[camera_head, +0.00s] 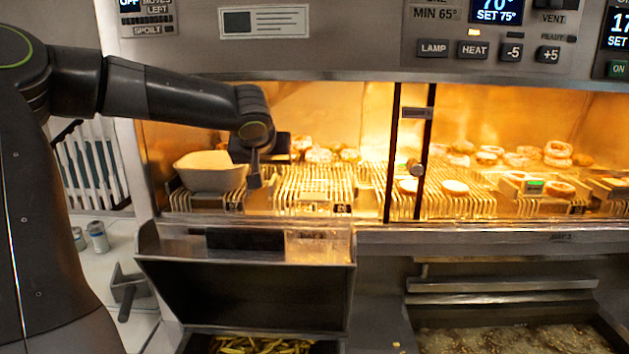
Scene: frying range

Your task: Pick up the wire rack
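Several wire racks stand in the lit warming cabinet, and I cannot tell which one the task means. A wire rack (315,185) with curved wires stands in the middle of the left bay, just right of my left gripper. Another wire rack (182,201) stands at the bay's left end, under a pale paper tray. My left gripper (255,178) reaches into the left bay, pointing down between these racks. One finger shows clearly; the gap between its fingers is hidden, and whether it touches a rack is unclear. My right gripper is not in view.
The pale tray (210,171) is close left of my gripper. Round fried pieces (340,154) lie behind the racks. A dark upright post (393,150) divides the bays. Below are a tilted metal lid (250,285), a bin of fries (260,345) and a fryer with bubbling oil (515,339).

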